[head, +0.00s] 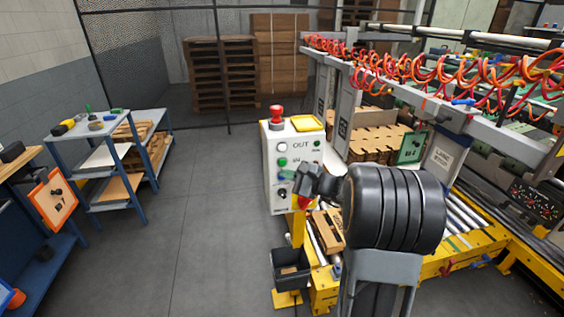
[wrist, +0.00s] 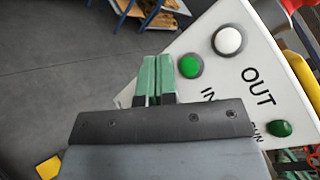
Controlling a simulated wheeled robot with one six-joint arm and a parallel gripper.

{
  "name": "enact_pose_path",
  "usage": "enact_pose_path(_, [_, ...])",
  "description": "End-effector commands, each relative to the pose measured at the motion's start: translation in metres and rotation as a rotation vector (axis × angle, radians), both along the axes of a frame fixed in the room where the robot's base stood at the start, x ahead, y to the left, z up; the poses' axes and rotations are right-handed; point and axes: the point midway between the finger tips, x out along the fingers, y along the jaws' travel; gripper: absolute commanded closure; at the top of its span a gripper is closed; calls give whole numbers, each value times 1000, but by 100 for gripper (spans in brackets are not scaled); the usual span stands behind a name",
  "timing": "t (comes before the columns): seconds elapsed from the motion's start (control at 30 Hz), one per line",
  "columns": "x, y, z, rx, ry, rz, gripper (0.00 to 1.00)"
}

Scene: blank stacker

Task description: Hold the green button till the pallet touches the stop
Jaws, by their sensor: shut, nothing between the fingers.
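The green button (head: 283,162) is on the white control box, under a white button (head: 282,147). The wrist view shows the green button (wrist: 190,66) close up, in a dark ring, with the white button (wrist: 229,40) beside it. My gripper (wrist: 157,62) is shut and empty, its green fingers together. Its tips are just left of the green button in the wrist view, not over it; their gap from the panel cannot be told. Wooden slats (head: 328,229), possibly part of the pallet, show on the roller line, partly behind my arm. I cannot pick out the stop.
A red mushroom button (head: 276,114) tops the control box (head: 307,151). A second green button or lamp (wrist: 280,128) sits near the OUT label. A dark bin (head: 290,270) stands below. Yellow-framed rollers (head: 465,215) lie right; blue shelves (head: 125,160) stand left. Grey floor between is clear.

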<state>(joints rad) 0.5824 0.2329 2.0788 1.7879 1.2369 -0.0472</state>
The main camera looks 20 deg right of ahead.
Motion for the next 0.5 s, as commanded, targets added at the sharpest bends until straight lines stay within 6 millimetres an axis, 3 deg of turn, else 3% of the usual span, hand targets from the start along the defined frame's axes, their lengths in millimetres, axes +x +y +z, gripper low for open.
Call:
enact_pose_path(0.2, [19, -4, -1, -1, 0, -1, 100])
enact_pose_path(0.5, [27, -6, 0, -1, -1, 0, 100])
